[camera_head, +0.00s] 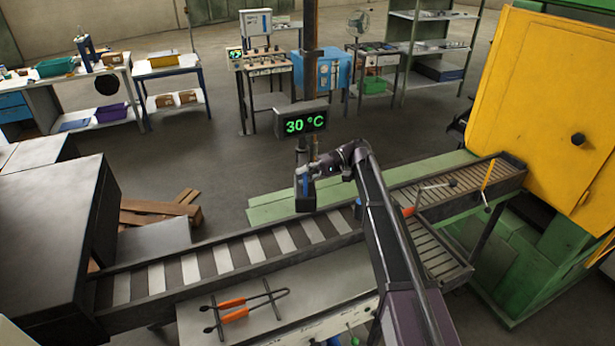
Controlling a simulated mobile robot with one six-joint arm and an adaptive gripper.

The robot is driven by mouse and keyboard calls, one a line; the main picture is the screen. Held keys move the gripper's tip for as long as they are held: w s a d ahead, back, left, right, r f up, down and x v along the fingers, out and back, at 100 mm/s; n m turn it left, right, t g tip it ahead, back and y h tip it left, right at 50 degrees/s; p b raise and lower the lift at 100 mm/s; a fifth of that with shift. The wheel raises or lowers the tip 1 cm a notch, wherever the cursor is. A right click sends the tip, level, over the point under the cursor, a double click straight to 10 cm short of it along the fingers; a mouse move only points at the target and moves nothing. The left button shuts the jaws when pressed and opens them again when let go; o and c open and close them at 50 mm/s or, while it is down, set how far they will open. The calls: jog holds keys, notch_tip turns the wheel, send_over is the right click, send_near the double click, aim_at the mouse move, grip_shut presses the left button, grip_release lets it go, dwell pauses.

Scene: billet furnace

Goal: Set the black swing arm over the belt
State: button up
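The black swing arm seems to be the dark piece with a black box-shaped head (305,197) and a blue part, below the temperature display. Its head appears near the far edge of the belt (222,258); I cannot tell how far it reaches over it. My gripper (312,168) is at the upper part of this dark piece, close to it or touching. My gripper's fingers are small and dark against it, so I cannot see whether they are open or shut. The arm's joint to the post is hidden.
Orange-handled tongs (235,312) lie on the front bench. A dark furnace-like box (50,220) stands left, a yellow-and-green machine (555,100) right. A side chute (430,250) joins the belt.

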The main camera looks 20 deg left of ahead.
aim_at(315, 186)
jog(key=shift+c, duration=1.4)
jog(key=shift+d+r, duration=0.1)
jog(key=shift+d, duration=0.05)
grip_shut()
jog(key=shift+w+d+r+m+t+h+p, duration=0.15)
jog(key=shift+d+m+t+p, duration=0.05)
jog(key=shift+d+m+p, duration=0.25)
jog(key=shift+w+d+r+m+t+h+p, duration=0.1)
jog(key=shift+d+m+t+h+p, duration=0.1)
jog(key=shift+d+m+p, duration=0.65)
jog(key=shift+d+p, duration=0.1)
jog(key=s+d+f+m+t+h+b, duration=0.1)
jog(key=s+d+f+t+h+b, duration=0.2)
jog(key=d+f, duration=0.6)
jog(key=s+d+f+m+t+h+b, duration=0.2)
jog(key=s+d+f+b, duration=0.5)
jog(key=d, duration=1)
jog(key=s+d+f+m+t+h+b, duration=0.2)
jog(key=s+d+f+t+h+b, duration=0.2)
jog(key=d+f, duration=0.8)
jog(key=shift+s+d+t+h+b, duration=0.45)
jog(key=shift+s+t+h, duration=0.15)
jog(key=shift+s+h, duration=0.5)
jog(key=shift+s+a, duration=0.1)
jog(key=shift+a, duration=0.15)
